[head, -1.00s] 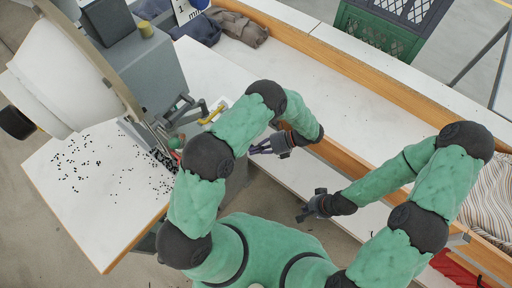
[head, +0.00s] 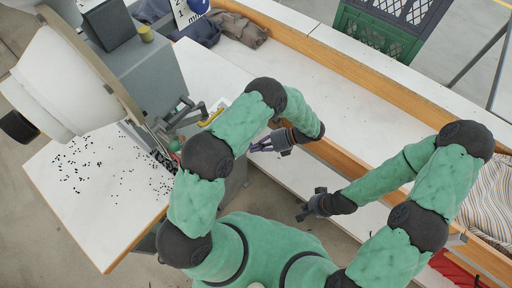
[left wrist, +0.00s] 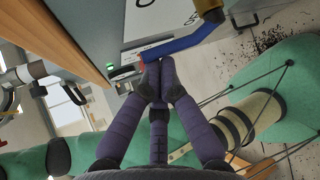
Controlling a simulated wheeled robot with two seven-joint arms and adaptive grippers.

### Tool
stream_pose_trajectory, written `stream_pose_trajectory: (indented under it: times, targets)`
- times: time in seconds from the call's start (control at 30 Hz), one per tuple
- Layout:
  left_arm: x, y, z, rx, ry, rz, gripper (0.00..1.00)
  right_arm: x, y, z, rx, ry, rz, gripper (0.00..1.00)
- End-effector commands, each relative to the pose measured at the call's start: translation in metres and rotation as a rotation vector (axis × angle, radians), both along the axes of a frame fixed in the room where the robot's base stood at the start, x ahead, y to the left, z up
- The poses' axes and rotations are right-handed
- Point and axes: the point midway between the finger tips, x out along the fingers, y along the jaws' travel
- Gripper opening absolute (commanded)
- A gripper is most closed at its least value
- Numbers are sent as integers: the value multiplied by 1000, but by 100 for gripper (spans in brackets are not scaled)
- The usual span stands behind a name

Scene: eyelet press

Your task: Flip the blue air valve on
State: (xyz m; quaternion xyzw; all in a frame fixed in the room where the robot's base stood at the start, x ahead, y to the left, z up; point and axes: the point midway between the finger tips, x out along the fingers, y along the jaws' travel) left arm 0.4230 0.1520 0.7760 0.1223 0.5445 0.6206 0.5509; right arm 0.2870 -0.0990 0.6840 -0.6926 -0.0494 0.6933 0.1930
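The blue air valve handle (left wrist: 185,42) shows in the left wrist view as a long blue bar, slanting from upper right down to the left in front of a pale panel. Its upper end meets a yellow-brown fitting (left wrist: 209,8). The tips of my left gripper (left wrist: 160,74), with purple fingers drawn together, are just below the bar's lower left end; I cannot tell whether they touch it. In the head view my left gripper (head: 256,147) points left beside the press table. The valve is not clear there. My right gripper (head: 302,211) is open and empty, low over the floor.
The grey press (head: 150,75) stands on a white table (head: 95,215) scattered with small black eyelets. A small green light (left wrist: 110,67) shows near the valve.

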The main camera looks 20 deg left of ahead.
Motion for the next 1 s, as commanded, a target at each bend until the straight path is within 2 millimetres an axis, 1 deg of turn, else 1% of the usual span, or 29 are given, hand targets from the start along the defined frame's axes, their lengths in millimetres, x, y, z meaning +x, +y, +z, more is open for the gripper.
stream_pose_trajectory:
  times: [0.23,0.37,0.47,0.8,1.0]
  targets:
    - [0,-1,0,0,0,0,0,0,0,-1,0,0,0,0]
    - [4,-8,4,1,0,-1,0,0,0,-1,0,0,0,0]
    - [9,-20,10,-1,-3,-2,0,0,0,-1,0,0,0,0]
    - [33,-74,39,-1,-2,-1,0,0,0,0,0,0,0,0]
    - [42,-93,50,0,-1,-1,0,0,0,0,0,0,0,0]
